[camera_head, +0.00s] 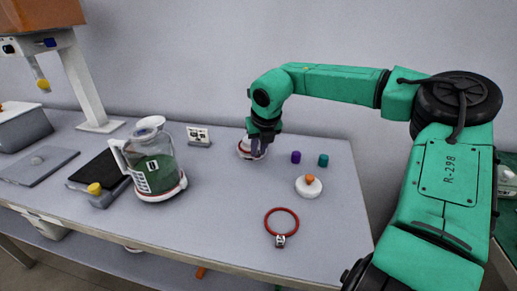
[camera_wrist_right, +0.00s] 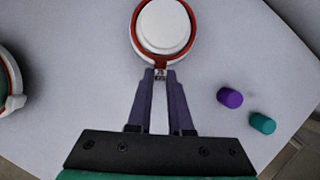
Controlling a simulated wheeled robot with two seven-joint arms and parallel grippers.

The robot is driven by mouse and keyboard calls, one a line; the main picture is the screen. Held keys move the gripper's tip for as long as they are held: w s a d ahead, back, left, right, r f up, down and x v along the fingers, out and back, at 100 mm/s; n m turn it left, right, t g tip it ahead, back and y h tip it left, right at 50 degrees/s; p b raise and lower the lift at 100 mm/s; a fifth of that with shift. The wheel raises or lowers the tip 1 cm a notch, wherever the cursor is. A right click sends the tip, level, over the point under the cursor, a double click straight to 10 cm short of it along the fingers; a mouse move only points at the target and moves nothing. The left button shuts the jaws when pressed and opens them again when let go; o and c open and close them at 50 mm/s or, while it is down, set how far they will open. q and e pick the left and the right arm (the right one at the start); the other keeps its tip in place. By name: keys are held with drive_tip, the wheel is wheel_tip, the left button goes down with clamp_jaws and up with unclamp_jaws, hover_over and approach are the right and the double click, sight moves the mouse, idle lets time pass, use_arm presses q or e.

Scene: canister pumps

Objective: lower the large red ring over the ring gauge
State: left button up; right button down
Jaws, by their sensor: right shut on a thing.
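My right gripper (camera_head: 262,143) reaches down at the back of the table. In the right wrist view its purple fingers (camera_wrist_right: 160,88) are shut on the small tab of a red ring (camera_wrist_right: 136,40). That ring encircles a round white stepped piece (camera_wrist_right: 166,26), which looks like the ring gauge. White shows both inside and outside the ring. How low the ring sits on it I cannot tell. In the head view the gripper hides much of the gauge (camera_head: 242,150). A second red ring (camera_head: 267,224) with a small tab lies flat near the front edge. My left gripper is not in view.
Purple (camera_head: 296,157) and teal (camera_head: 323,160) caps and a white disc with an orange knob (camera_head: 308,187) stand right of the gauge. A glass canister with green contents (camera_head: 155,172) stands to the left. The table between canister and second ring is clear.

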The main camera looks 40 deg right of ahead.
drive_tip(key=shift+f+b, duration=0.35)
drive_tip(key=shift+f, duration=0.1)
idle(0.3)
drive_tip(key=shift+c, duration=1.4)
unclamp_jaws()
drive_tip(key=shift+r, duration=0.1)
wheel_tip(320, 180, up, 7)
drive_tip(key=p, duration=0.4)
drive_tip(key=shift+p, duration=0.3)
